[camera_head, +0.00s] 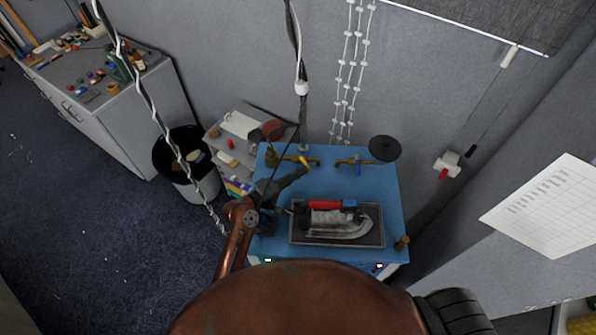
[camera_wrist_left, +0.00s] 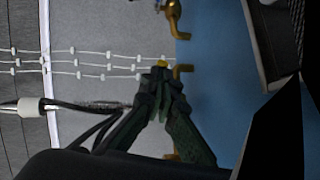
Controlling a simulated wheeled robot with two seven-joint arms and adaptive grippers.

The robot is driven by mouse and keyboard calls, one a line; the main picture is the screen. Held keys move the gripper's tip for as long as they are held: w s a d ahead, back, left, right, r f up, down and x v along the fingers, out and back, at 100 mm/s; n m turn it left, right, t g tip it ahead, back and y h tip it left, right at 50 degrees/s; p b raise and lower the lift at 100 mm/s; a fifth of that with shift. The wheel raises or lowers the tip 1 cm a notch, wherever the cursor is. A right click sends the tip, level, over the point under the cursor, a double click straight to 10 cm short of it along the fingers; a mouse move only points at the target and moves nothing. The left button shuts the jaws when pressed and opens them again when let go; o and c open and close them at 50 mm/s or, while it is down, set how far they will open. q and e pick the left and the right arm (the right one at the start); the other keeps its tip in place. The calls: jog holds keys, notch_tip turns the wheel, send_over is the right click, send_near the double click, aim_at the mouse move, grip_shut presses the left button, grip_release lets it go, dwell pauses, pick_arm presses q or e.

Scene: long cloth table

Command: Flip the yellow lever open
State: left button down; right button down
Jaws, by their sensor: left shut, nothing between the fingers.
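The yellow lever (camera_head: 304,161) sits on a brass valve pipe at the back edge of the blue-topped table (camera_head: 385,205). My left gripper (camera_head: 303,171) is shut and empty, with its fingertips right at the lever. In the left wrist view, the green-black fingers (camera_wrist_left: 158,82) are together, and a small yellow part of the lever (camera_wrist_left: 161,62) shows just beyond their tips. The fingers hide most of the lever there, and I cannot tell whether they touch it. My right gripper is not in view.
A blue lever (camera_head: 357,169) on another brass pipe stands to the right, near a black disc (camera_head: 384,148). An iron (camera_head: 338,222) lies on a dark tray (camera_head: 312,241) in front. White bead chains (camera_head: 343,95) hang behind. A black bin (camera_head: 202,184) stands left of the table.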

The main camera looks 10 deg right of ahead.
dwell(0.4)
pick_arm(q)
notch_tip(320, 180, up, 10)
dwell(0.6)
